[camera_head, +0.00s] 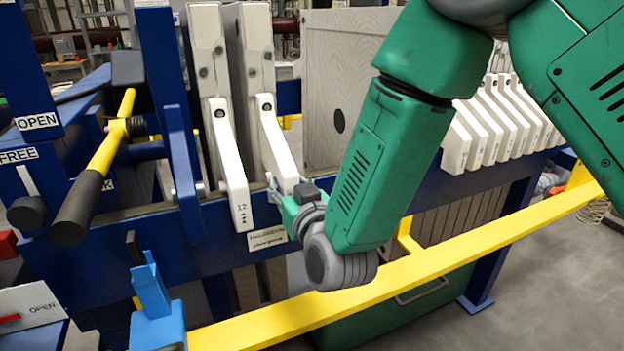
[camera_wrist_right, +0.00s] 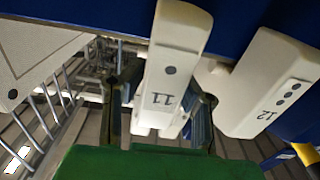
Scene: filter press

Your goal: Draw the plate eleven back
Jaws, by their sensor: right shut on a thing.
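Plate eleven's white handle (camera_wrist_right: 172,75) fills the middle of the right wrist view, with the number 11 upside down on it. My right gripper (camera_wrist_right: 160,122) is shut on the handle's end, one finger on each side. In the head view the same pale handle (camera_head: 277,140) slopes down to my right gripper (camera_head: 297,203), which covers its lower end. Plate twelve's handle (camera_head: 232,165) is just left of it, apart from the gripper; it also shows at the right of the wrist view (camera_wrist_right: 265,85). My left gripper is not in view.
A grey plate (camera_head: 335,75) stands right of plate eleven across a gap. Several white handles (camera_head: 490,125) are packed farther right. A yellow rail (camera_head: 480,245) runs along the front, below my forearm. A yellow lever (camera_head: 105,160) and a blue bracket (camera_head: 152,300) are at left.

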